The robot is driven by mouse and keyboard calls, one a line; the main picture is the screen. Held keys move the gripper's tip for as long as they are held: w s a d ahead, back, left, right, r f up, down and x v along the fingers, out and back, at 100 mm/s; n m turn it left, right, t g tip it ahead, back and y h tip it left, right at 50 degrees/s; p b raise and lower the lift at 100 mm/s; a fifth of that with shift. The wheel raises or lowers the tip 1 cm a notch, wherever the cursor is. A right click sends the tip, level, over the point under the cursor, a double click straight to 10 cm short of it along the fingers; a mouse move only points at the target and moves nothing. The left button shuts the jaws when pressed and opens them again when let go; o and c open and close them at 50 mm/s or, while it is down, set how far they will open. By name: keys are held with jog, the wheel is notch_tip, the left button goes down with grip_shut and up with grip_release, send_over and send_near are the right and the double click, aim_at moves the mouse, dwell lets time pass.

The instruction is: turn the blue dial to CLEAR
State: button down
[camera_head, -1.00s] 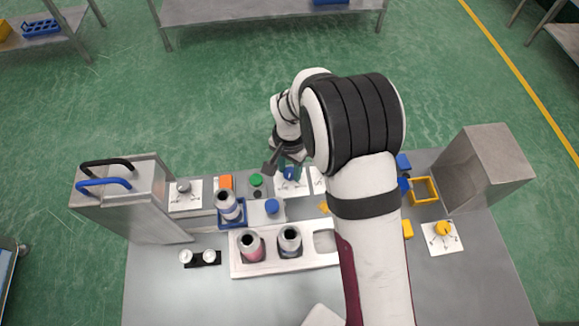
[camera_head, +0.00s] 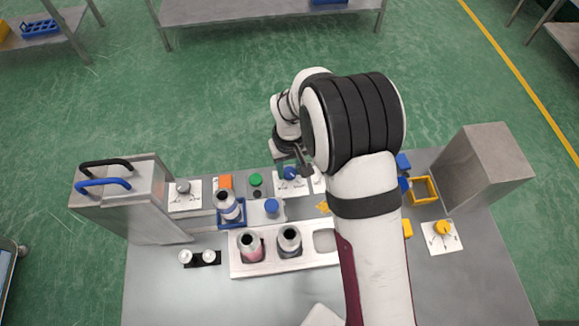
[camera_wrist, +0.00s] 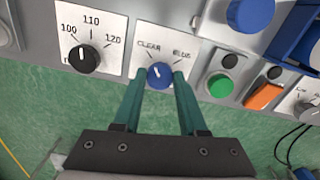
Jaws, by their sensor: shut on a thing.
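The blue dial (camera_wrist: 159,75) sits on a white plate marked CLEAR and BLUE (camera_wrist: 165,44). In the wrist view my gripper (camera_wrist: 159,77) has its two teal fingers on either side of the dial, closed on it. The dial's white mark points up and slightly left, toward the CLEAR side. In the head view the dial (camera_head: 290,173) shows just below my gripper (camera_head: 295,161), at the far edge of the bench, and the fingers are partly hidden there.
A black dial (camera_wrist: 83,58) marked 100 to 120 is left of the blue one in the wrist view. A green button (camera_wrist: 220,85) and an orange switch (camera_wrist: 264,96) are to its right. A white holder (camera_head: 300,264) with bottles stands nearer on the bench.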

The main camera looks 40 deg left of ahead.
aim_at(291, 173)
jog(key=shift+n, duration=0.9)
jog(key=shift+c, duration=2.2)
grip_release()
jog(key=shift+r, duration=0.1)
notch_tip(291, 173, up, 16)
jog(key=shift+d, duration=0.1)
